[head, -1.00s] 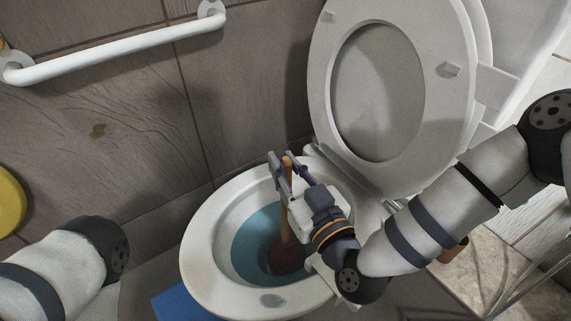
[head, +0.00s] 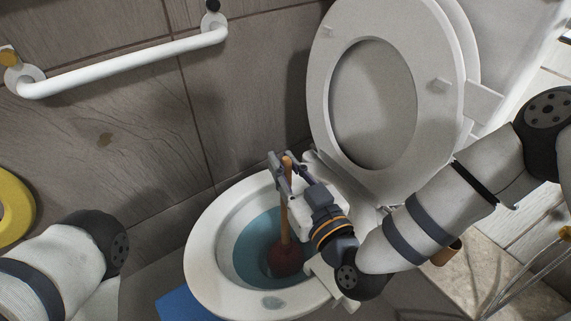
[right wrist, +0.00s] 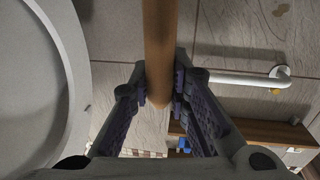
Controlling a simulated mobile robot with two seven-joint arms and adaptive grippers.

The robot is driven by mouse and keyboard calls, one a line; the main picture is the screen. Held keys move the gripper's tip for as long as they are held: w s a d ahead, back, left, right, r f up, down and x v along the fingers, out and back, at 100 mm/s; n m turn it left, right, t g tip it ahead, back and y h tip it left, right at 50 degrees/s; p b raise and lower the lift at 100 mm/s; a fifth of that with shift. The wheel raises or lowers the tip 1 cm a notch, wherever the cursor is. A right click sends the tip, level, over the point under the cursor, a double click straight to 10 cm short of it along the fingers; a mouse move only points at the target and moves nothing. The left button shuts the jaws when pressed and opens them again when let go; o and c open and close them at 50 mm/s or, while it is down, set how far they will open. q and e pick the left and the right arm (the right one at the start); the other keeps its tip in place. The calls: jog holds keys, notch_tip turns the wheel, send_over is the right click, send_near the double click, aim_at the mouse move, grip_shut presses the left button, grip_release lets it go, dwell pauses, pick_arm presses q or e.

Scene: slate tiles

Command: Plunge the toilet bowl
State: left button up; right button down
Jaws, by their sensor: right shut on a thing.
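The plunger (head: 286,262) has a dark red cup and a wooden handle, and stands nearly upright inside the toilet bowl (head: 208,238). Its cup is in the blue water (head: 250,245) near the bottom of the bowl. My right gripper (head: 280,163) is shut on the upper part of the handle, above the bowl's back rim. In the right wrist view the handle (right wrist: 158,50) passes between both fingers (right wrist: 160,97). The toilet lid and seat (head: 330,95) are raised. My left arm shows at the lower left in the head view, but its gripper is out of view.
A white grab bar (head: 130,64) runs along the tiled wall behind, at the upper left. A yellow round thing (head: 22,210) is at the left edge. A blue thing (head: 183,305) lies beside the toilet base.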

jog(key=shift+r+p, duration=0.2)
jog(key=shift+p, duration=0.7)
jog(key=shift+f, duration=0.1)
dwell(0.5)
dwell(0.7)
jog(key=shift+p, duration=0.75)
dwell(0.6)
dwell(0.7)
